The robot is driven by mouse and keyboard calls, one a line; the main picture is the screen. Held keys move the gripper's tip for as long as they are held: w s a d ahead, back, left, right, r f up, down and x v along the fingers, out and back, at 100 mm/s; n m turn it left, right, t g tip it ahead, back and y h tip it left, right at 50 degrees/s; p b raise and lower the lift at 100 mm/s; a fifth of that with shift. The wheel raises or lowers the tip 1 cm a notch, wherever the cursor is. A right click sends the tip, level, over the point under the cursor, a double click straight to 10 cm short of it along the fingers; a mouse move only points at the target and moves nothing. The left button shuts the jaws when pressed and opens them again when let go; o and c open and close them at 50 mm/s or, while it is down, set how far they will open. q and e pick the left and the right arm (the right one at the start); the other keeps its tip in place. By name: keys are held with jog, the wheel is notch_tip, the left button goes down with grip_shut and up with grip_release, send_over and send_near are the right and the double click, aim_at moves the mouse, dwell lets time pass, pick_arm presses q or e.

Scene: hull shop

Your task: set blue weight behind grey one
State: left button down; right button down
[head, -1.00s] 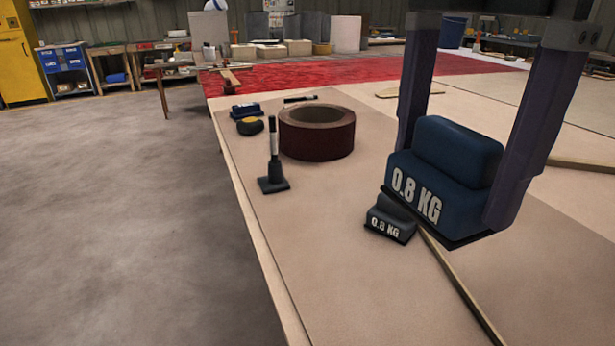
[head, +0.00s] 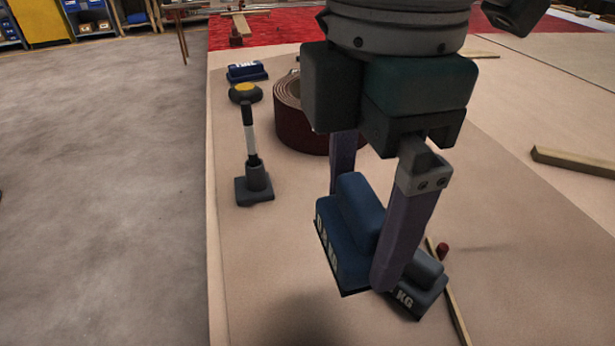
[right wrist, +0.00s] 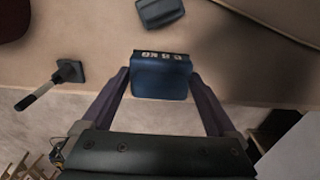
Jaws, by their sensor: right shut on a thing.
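The blue weight (head: 352,232) is held between the two fingers of my right gripper (head: 360,240), tilted in the head view, and appears raised above the table. In the right wrist view the blue weight (right wrist: 160,78) sits between the fingertips. The grey weight (head: 430,283) stands on the table just right of the blue one in the head view, partly hidden by a finger. The grey weight also shows at the top of the right wrist view (right wrist: 158,11), apart from the blue one. My left gripper is out of view.
A dark post on a square base (head: 254,185) stands left on the table (head: 240,290). A dark red ring (head: 300,130), a yellow-topped round thing (head: 245,92) and a blue block (head: 247,71) lie behind. A wooden strip (head: 455,310) lies beside the grey weight.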

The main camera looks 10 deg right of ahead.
notch_tip(320, 180, down, 6)
jog(key=shift+w+f+b, duration=0.1)
jog(key=shift+f+b, duration=0.05)
jog(key=shift+b, duration=0.55)
notch_tip(320, 180, down, 4)
jog(key=shift+f+b, duration=0.1)
jog(key=shift+b, duration=0.6)
jog(key=shift+f, duration=0.15)
grip_release()
